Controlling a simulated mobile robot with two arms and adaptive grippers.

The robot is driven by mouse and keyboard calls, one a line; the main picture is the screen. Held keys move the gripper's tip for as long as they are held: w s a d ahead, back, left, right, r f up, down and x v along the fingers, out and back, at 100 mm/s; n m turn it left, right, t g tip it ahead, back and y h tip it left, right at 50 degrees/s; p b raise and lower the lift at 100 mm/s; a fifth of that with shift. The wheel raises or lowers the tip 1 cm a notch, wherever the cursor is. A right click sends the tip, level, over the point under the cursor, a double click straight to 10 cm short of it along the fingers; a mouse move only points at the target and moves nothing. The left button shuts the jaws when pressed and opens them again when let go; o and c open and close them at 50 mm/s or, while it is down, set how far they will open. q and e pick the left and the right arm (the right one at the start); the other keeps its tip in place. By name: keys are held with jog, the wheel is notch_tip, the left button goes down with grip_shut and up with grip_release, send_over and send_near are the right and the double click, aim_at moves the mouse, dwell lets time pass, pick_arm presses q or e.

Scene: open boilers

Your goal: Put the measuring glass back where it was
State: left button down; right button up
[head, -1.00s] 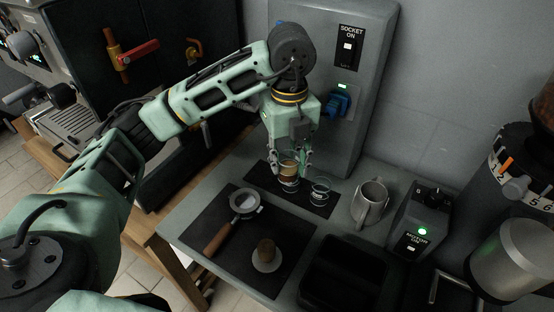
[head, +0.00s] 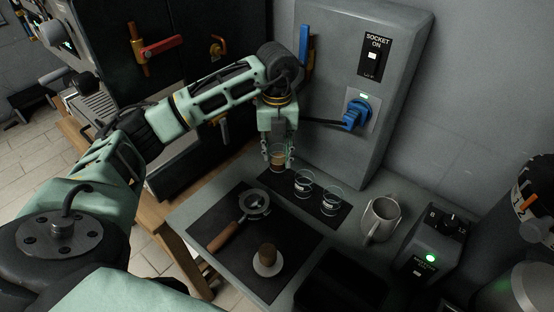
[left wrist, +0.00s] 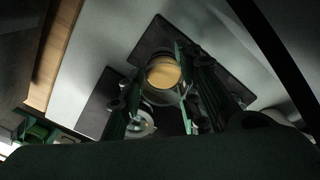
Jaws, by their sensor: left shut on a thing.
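My left gripper (head: 278,160) is shut on a measuring glass (head: 279,153) with brown coffee in it. The glass is upright between the fingers, at the far left end of the small dark mat (head: 318,209); I cannot tell whether its base touches the surface. In the left wrist view the glass (left wrist: 163,72) shows from above as a tan disc between the fingers. Two empty clear glasses, a near-left one (head: 303,181) and one farther right (head: 332,200), stand on the mat to the right of the gripper. My right gripper is not in view.
A portafilter (head: 254,203) and a tamper (head: 267,258) rest on a larger dark mat (head: 215,212). A metal pitcher (head: 380,218) stands to the right. A grey socket box (head: 330,90) with a blue plug (head: 356,113) rises behind the gripper.

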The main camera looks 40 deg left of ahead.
aim_at(277, 162)
pick_arm(q)
jog(key=shift+f+p, duration=0.3)
jog(key=shift+f, duration=1.7)
jog(key=shift+f, duration=0.15)
jog(key=c, duration=1.3)
grip_release()
jog(key=shift+r+b, duration=0.4)
jog(key=shift+r, duration=3.55)
